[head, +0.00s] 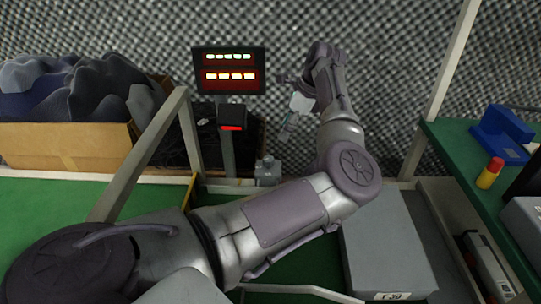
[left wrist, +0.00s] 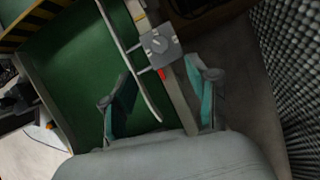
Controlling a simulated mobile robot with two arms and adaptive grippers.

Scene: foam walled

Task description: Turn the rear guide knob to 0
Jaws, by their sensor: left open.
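A grey block-like fitting (head: 268,170), which I take to be the rear guide knob, sits at the rear edge of the green table in the head view. In the left wrist view its square grey top (left wrist: 160,46) shows beyond my fingers, with a small red mark on its near side. No number is readable on it. My left gripper (head: 288,124) hangs above and slightly right of it, apart from it. In the left wrist view my left gripper (left wrist: 163,92) is open and empty, its teal-padded fingers wide apart. My right gripper is not in view.
A cardboard box (head: 75,143) of dark foam is at left. A metal guide rail (left wrist: 131,62) runs beside the fitting. A grey box (head: 388,245) lies at right.

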